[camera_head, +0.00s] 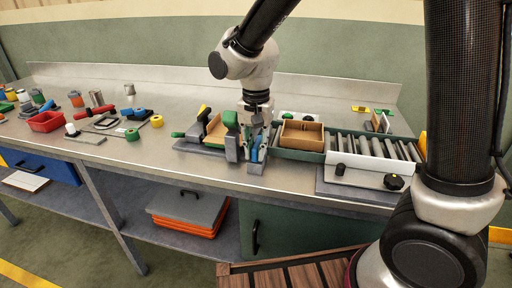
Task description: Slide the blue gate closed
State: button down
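The blue gate (261,153) shows as a small blue piece beside grey blocks, at the left end of the roller conveyor (365,147). My gripper (256,128) points down right above and at the gate, and hides part of it. The gripper is small here and its fingers blend with the grey parts around it. I cannot tell whether it touches the gate or whether its fingers are open or shut. How far the gate stands open is also hard to tell.
An open cardboard box (301,134) sits on the conveyor right of the gate. A tilted tan box (215,130) and a green-topped grey block (231,136) stand to the left. A white panel with black knobs (366,173) lies in front of the rollers. A red bin (46,121) is far left.

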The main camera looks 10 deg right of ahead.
aim_at(260, 137)
jog(key=shift+w+d, duration=0.25)
jog(key=shift+w, duration=0.45)
jog(key=shift+w+d, duration=0.3)
jog(key=shift+w, duration=0.35)
jog(key=shift+w+d, duration=0.25)
jog(key=shift+w, duration=0.45)
jog(key=c, duration=1.4)
grip_release()
jog(key=shift+w, duration=0.1)
jog(key=shift+o, duration=0.4)
jog(key=shift+r, duration=0.1)
notch_tip(260, 137, up, 12)
